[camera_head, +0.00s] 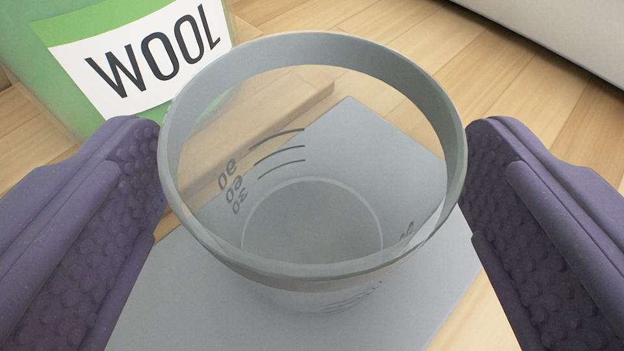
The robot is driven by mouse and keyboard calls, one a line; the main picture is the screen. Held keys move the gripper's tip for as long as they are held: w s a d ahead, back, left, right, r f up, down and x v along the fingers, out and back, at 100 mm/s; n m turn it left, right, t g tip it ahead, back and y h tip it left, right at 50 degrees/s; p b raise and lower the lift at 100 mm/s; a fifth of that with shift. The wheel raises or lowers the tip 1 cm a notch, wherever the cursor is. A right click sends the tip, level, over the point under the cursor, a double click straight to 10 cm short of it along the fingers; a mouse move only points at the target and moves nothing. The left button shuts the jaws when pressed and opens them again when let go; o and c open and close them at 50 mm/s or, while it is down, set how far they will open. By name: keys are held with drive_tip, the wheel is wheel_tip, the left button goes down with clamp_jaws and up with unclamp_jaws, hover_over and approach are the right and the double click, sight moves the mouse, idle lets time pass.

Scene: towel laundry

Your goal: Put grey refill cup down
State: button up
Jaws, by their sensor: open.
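The grey refill cup (314,269) is a clear cup with a grey rim and dark measuring marks of 30, 60 and 90. It stands upright on a flat grey mat (200,297) and looks empty. My gripper (314,190) has two purple, studded fingers, one on each side of the cup. The fingers are open. The left finger looks very close to the rim, and the right finger also sits close beside it; I cannot tell whether either touches.
A green container (50,90) with a white WOOL label stands behind the cup at the left. A wooden surface (540,110) with a raised wooden edge lies around the mat. A pale panel (570,35) borders the top right. Bare wood shows at the right.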

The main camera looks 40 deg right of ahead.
drive_tip(key=p+v, duration=0.3)
drive_tip(key=v, duration=0.9)
drive_tip(key=shift+a, duration=0.1)
